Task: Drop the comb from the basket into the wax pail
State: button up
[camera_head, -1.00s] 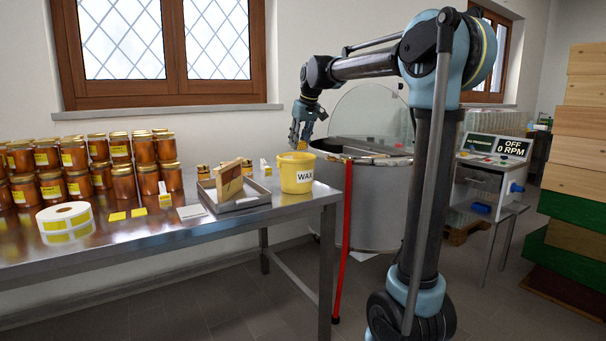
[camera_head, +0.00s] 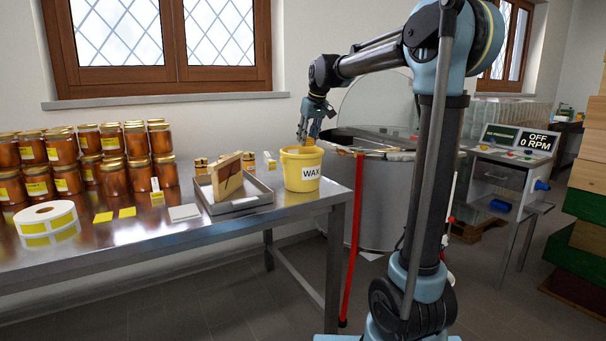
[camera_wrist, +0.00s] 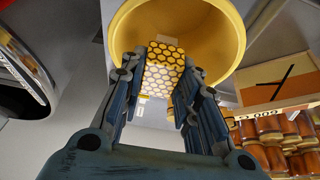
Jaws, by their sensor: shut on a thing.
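The yellow wax pail (camera_head: 300,178), labelled WAX, stands upright at the right end of the steel table. My gripper (camera_head: 309,134) is just above the pail's rim, pointing down. In the wrist view my gripper (camera_wrist: 160,88) is shut on the comb (camera_wrist: 163,68), a small yellow block with a honeycomb pattern. The pail (camera_wrist: 225,40) opens behind the comb there. A little of the comb (camera_head: 307,141) shows under the fingers in the head view. The steel extractor drum (camera_head: 382,205) stands right of the table; any basket inside it is hidden.
A grey tray (camera_head: 248,203) holding a wooden frame (camera_head: 226,176) sits just left of the pail. Several honey jars (camera_head: 62,148) and a label roll (camera_head: 46,221) stand farther left. A control box (camera_head: 508,165) reads OFF, 0 RPM. A red post (camera_head: 353,240) stands beside the drum.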

jog(key=shift+f, duration=1.25)
jog(key=shift+s, duration=0.1)
jog(key=o, duration=1.1)
jog(key=shift+o, duration=0.2)
jog(key=v, duration=1.2)
jog(key=shift+d+f, duration=0.1)
